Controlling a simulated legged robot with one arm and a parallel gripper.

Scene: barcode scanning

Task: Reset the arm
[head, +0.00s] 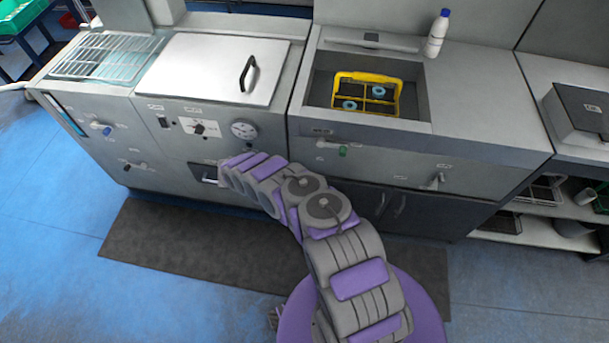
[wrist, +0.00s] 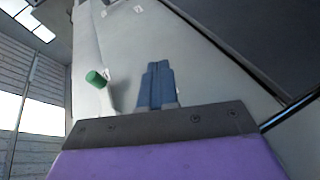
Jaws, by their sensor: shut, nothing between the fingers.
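My arm (head: 345,255) is purple and grey in the head view. It rises from the bottom of the picture and bends to the left in front of the steel counter. Its far end is close to the counter front, below the round gauge. My gripper (wrist: 157,70) shows in the wrist view with its two blue fingers together and nothing between them. The fingers do not show clearly in the head view. A green knob (wrist: 96,78) is left of the fingers in the wrist view, apart from them.
The counter has a closed lid (head: 215,68) and a sunken basin (head: 420,95) holding a yellow basket (head: 366,78) with blue-ringed items. A white bottle (head: 436,35) with a blue cap stands behind. A dark mat (head: 180,245) lies on the blue floor. A shelf unit is at right.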

